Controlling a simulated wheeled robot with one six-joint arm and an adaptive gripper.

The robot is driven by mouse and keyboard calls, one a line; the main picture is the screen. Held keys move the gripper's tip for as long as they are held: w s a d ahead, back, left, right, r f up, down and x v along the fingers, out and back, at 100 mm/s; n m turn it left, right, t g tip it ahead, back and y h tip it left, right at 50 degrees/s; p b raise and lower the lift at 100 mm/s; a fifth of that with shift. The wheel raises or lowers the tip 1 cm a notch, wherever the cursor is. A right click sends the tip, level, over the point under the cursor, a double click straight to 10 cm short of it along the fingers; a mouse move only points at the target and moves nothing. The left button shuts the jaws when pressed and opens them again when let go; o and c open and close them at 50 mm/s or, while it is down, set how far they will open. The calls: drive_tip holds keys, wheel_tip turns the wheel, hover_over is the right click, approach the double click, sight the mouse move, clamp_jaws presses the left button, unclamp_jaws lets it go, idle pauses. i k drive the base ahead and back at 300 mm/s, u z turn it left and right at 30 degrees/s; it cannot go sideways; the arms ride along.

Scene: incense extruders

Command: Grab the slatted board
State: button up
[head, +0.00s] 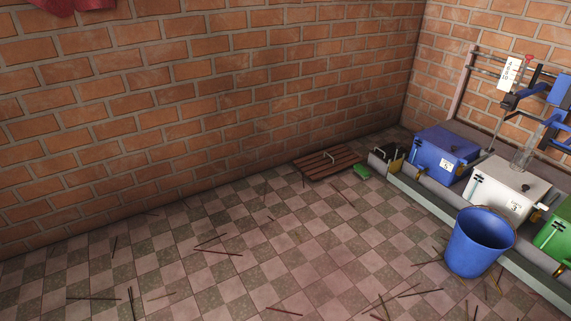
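The slatted board (313,164) is brown, with parallel slats and a small metal handle (329,157) on top. It lies flat on the tiled floor close to the foot of the brick wall, right of the middle in the head view. Nothing covers it. My gripper does not show in the head view.
Blue (444,152), white (506,188) and green (557,235) machines stand on a raised ledge at right. A blue bucket (476,246) stands before them. Thin sticks are scattered on otherwise open floor.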

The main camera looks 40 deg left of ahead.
sight(316, 166)
drive_tip(key=u, duration=1.1)
drive_tip(key=i, duration=2.15)
drive_tip(key=u, duration=0.6)
drive_tip(key=i, duration=1.7)
drive_tip(key=u, duration=0.7)
